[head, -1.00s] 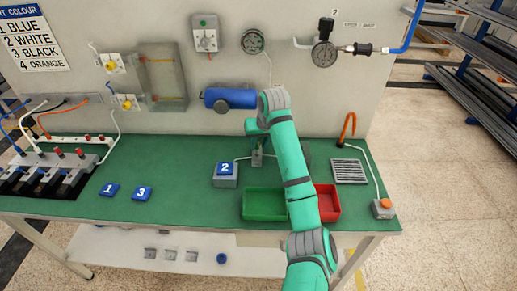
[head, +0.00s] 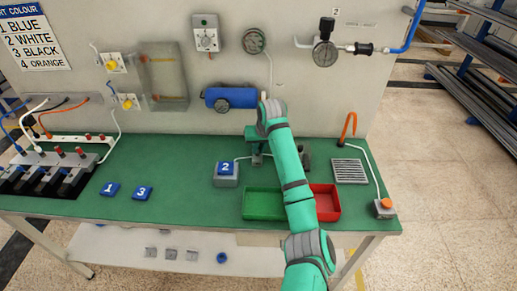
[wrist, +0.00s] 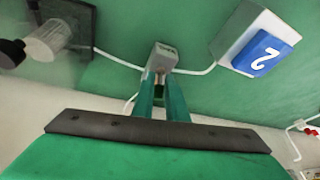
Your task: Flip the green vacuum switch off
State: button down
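A small grey box (wrist: 163,56) with a white cable sits on the green bench top straight beyond my fingertips; it also shows in the head view (head: 257,159). It may be the vacuum switch, but no green rocker or lever on it is clear. My gripper (wrist: 161,82) points down at this box, its two green fingers close together with a narrow gap. I cannot tell whether the fingertips touch the box. In the head view my arm partly covers this area. A grey wall box (head: 206,36) with a dial and a small green mark is apart from my gripper.
A grey block with a blue "2" label (head: 225,169) stands just left of the grey box. A green tray (head: 264,205) and a red tray (head: 327,203) lie in front. A blue cylinder (head: 231,97) is on the wall behind.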

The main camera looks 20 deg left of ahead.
jog(key=t, duration=0.1)
jog(key=s+t+y, duration=0.1)
jog(key=t, duration=0.1)
jog(key=shift+s+d+f+t, duration=0.2)
jog(key=shift+f+t, duration=0.1)
jog(key=shift+t, duration=0.1)
jog(key=shift+s+d+f+n+t+y, duration=0.1)
jog(key=shift+s+n+t+y, duration=0.2)
jog(key=shift+t, duration=0.55)
jog(key=shift+d+f+n+t+y, duration=0.1)
jog(key=shift+t+y, duration=0.3)
jog(key=shift+t, duration=0.45)
jog(key=shift+a, duration=0.1)
jog(key=c, duration=2)
grip_release()
jog(key=shift+s, duration=0.1)
